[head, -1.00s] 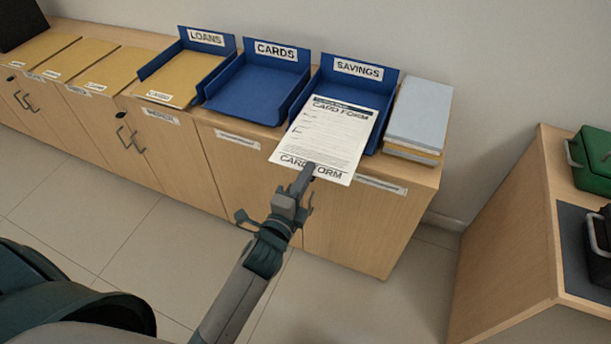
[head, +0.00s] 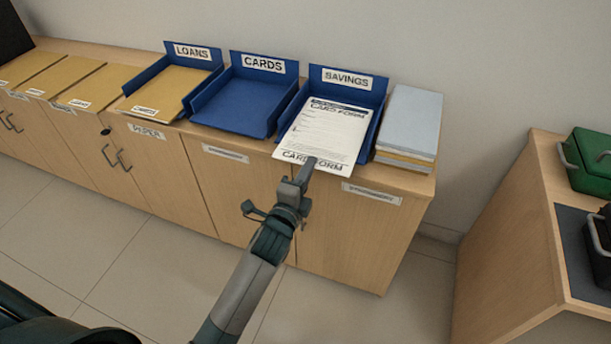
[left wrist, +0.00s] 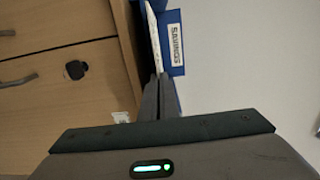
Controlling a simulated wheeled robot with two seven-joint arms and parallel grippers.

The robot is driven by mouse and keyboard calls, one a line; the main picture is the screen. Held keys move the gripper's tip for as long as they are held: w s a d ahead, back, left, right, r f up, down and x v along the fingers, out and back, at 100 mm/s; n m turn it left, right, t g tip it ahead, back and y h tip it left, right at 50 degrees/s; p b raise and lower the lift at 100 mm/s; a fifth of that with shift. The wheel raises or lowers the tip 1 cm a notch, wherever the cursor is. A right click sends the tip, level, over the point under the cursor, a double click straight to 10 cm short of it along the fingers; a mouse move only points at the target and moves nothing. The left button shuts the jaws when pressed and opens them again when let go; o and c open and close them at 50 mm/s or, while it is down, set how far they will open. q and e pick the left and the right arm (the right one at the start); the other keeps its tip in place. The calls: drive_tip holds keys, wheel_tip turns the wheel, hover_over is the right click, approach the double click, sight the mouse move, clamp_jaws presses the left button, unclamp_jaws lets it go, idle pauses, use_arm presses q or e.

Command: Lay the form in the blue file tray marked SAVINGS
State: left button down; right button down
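The form (head: 325,135) is a white sheet headed CARD FORM. In the head view it lies over the blue SAVINGS tray (head: 372,97), its near edge sticking out past the tray's front. My left gripper (head: 311,164) is shut on the form's near edge. In the left wrist view the fingers (left wrist: 159,90) are together at the thin edge of the form (left wrist: 154,40), beside the SAVINGS label (left wrist: 175,43). I cannot tell whether the sheet touches the tray floor. My right gripper is not in view.
The empty CARDS tray (head: 240,105) and the LOANS tray (head: 165,85), holding a tan folder, stand to the left on the wooden cabinet (head: 350,230). A stack of grey and tan folders (head: 412,115) is close on the right. A side counter (head: 500,240) holds a green box (head: 588,160).

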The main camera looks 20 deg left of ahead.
use_arm(q)
drive_tip(key=shift+w, duration=0.5)
drive_tip(key=shift+f, duration=0.2)
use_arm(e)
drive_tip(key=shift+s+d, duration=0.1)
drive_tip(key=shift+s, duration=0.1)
use_arm(q)
drive_tip(key=c, duration=2)
unclamp_jaws()
drive_tip(key=shift+s, duration=0.15)
